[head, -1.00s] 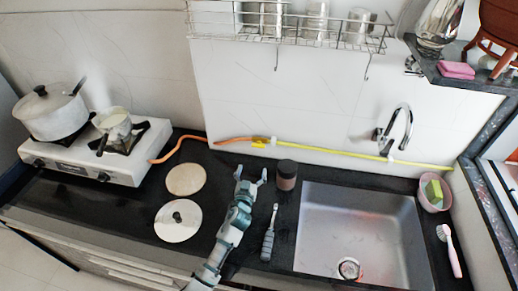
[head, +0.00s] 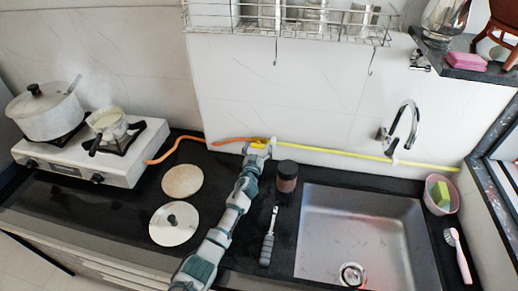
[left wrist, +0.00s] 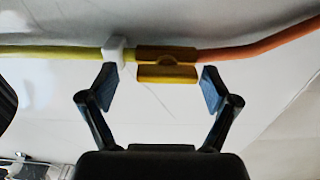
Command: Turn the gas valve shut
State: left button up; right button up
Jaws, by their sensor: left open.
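The gas valve is a small yellow fitting with a yellow handle, on the wall between a yellow pipe and an orange hose. In the left wrist view the valve handle (left wrist: 167,74) lies between my open fingers, parallel to the pipe, with a gap on each side. In the head view the valve (head: 257,146) is partly covered by my left gripper (head: 259,150), which is at the wall behind the counter. My left gripper also shows in the left wrist view (left wrist: 155,88), open and empty. My right gripper is not in view.
The yellow pipe (head: 350,155) runs right along the wall; the orange hose (head: 178,149) leads to the white stove (head: 125,165). A dark jar (head: 287,178) stands close right of my gripper.

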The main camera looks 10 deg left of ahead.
pick_arm(q)
jog(key=shift+a, duration=0.15)
jog(key=c, duration=0.3)
jog(key=shift+a, duration=0.2)
jog(key=c, duration=0.8)
jog(key=shift+c, duration=0.2)
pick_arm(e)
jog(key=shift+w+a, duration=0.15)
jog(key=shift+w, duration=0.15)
